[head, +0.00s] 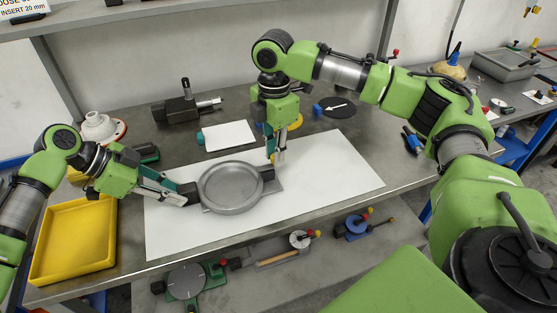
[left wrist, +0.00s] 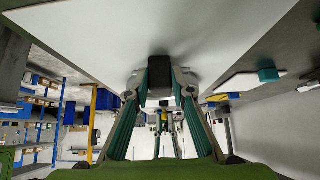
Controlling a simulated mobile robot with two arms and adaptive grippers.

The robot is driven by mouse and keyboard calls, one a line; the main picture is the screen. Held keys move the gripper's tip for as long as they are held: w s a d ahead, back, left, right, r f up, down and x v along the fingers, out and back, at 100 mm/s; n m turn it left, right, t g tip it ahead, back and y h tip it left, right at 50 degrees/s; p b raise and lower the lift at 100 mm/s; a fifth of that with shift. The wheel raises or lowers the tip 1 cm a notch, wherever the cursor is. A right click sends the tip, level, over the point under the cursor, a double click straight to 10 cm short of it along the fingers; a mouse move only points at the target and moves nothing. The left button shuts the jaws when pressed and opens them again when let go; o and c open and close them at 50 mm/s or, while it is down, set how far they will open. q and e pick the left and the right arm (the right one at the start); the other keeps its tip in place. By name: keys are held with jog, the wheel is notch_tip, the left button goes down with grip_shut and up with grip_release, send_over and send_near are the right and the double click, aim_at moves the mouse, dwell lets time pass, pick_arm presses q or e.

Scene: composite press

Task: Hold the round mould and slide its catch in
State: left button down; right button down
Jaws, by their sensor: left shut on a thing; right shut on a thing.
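The round mould (head: 231,188) is a grey metal dish with a raised rim, lying on a white sheet (head: 320,175) on the bench. A dark block (head: 188,189) sticks out from its left side. My left gripper (head: 184,196) is shut on that block, beside the dish; the left wrist view shows the dark block (left wrist: 163,121) between the fingers. A small dark piece at the mould's right edge, seemingly the catch (head: 268,173), sits just below my right gripper (head: 276,158). The right gripper points down and is shut on it; its fingertips partly hide the contact.
A yellow tray (head: 75,243) stands at the left front. A dark vice-like tool (head: 185,106), a white pad (head: 228,135) and a black disc (head: 338,107) lie behind. The white sheet is clear to the right. Several tools lie on a shelf below the front edge.

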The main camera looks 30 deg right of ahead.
jog(key=shift+w+a, duration=0.15)
jog(key=shift+a, duration=0.45)
dwell(0.3)
jog(key=c, duration=1.9)
grip_release()
jog(key=shift+d, duration=0.1)
notch_tip(320, 180, up, 12)
jog(key=shift+r, duration=0.1)
